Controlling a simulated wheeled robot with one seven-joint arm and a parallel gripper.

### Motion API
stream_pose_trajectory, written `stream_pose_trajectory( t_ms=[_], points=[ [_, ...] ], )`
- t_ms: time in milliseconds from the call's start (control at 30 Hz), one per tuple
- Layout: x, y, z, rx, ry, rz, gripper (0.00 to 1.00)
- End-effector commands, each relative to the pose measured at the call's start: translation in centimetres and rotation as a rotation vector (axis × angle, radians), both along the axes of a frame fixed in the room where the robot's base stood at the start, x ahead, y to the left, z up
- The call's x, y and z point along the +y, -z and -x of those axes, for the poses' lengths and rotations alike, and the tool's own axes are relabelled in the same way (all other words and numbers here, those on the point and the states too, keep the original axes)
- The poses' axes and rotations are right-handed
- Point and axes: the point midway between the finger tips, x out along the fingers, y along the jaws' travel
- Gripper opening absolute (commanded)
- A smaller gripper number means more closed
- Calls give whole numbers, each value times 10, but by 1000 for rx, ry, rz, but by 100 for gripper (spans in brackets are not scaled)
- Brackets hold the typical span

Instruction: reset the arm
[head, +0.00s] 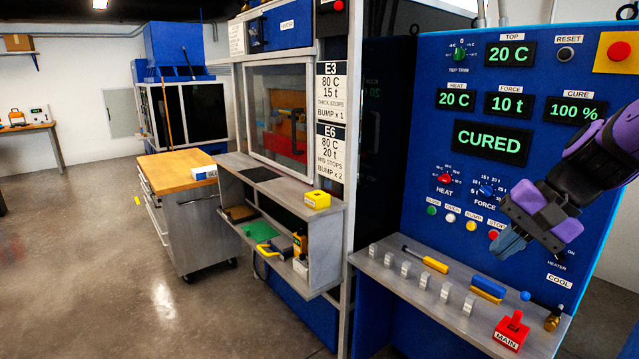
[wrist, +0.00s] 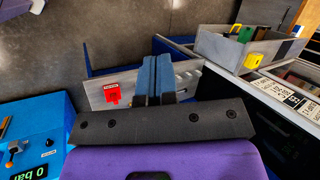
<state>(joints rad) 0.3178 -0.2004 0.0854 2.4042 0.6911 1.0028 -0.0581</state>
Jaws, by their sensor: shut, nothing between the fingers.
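My gripper (head: 507,244) is in front of the lower right of the blue control panel (head: 420,110) in the head view, above the grey shelf. Its purple and black arm comes in from the right. In the wrist view my gripper (wrist: 159,80) has its two blue fingers together with nothing between them. The fingers hide part of the panel's lower buttons in the head view. The panel displays read CURED, 100 %, 20 C and 10 t.
The grey shelf (head: 400,283) below holds metal clips, yellow-handled tools and a red MAIN switch (head: 511,331), also in the wrist view (wrist: 113,92). Left stand a side shelf with a yellow block (head: 317,199) and a wood-topped cart (head: 172,168). The floor at left is open.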

Motion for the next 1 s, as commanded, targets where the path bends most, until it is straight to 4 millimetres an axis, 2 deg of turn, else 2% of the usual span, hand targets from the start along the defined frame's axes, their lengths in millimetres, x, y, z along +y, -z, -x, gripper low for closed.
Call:
stream_pose_trajectory(
  t_ms=[33, 233, 500, 700, 1000],
  points=[
    [3, -7, 12, -30, -42, 51, 0],
    [4, -27, 55, -140, -191, 262, 0],
    [-7, -51, 105, -310, -349, 526, 0],
    [-17, -61, 125, -395, -408, 644, 0],
    [-20, -63, 129, -416, -422, 679, 0]
  ],
)
